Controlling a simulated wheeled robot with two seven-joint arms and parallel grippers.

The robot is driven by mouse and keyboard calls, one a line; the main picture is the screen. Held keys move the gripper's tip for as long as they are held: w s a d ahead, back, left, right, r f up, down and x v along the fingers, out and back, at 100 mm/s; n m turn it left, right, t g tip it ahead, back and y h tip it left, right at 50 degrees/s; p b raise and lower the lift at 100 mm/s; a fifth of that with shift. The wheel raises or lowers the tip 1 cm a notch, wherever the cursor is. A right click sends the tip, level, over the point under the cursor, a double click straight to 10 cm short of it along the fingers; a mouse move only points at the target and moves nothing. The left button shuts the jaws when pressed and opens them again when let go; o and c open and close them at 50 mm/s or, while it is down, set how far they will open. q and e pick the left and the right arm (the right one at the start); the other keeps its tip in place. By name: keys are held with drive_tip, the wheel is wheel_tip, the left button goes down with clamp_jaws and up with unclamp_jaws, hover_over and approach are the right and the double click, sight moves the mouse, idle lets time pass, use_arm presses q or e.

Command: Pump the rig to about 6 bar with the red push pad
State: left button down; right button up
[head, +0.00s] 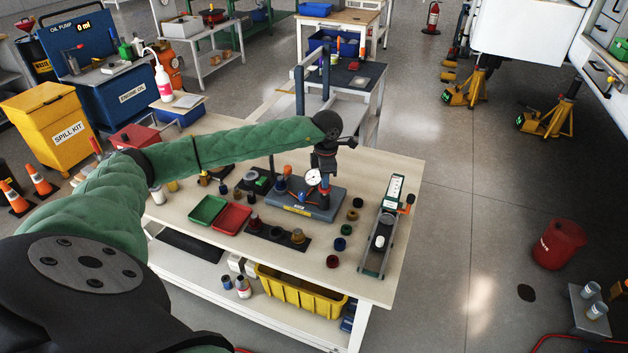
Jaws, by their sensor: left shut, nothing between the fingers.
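The pump rig is a blue-grey base (290,203) with a yellow label on its front edge, standing on the light wooden bench top. A round white-faced gauge (313,177) stands up on it; its needle is too small to read. Small orange and blue fittings sit left of the gauge. My left gripper (324,178) points down over the rig, just right of the gauge, with its fingers shut and empty. A small red part shows just below the fingertips; I cannot tell whether it is the push pad or whether the fingers touch it. My right gripper is out of view.
Green (207,209) and red (232,218) trays lie left of the rig. A dark mat (275,231) with fittings lies in front. Several coloured rings and a long grey device (379,242) stand to the right. My left arm spans the bench's left side.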

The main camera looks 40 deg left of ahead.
use_arm(q)
drive_tip(key=shift+f+b, duration=0.8)
drive_tip(key=shift+f, duration=0.35)
drive_tip(key=shift+r, duration=0.15)
drive_tip(key=shift+r+p, duration=0.5)
drive_tip(key=shift+r, duration=0.9)
drive_tip(key=shift+f+b, duration=1.2)
drive_tip(key=shift+f, duration=0.35)
drive_tip(key=shift+r, duration=0.1)
drive_tip(key=shift+r+p, duration=0.45)
drive_tip(key=shift+r, duration=0.95)
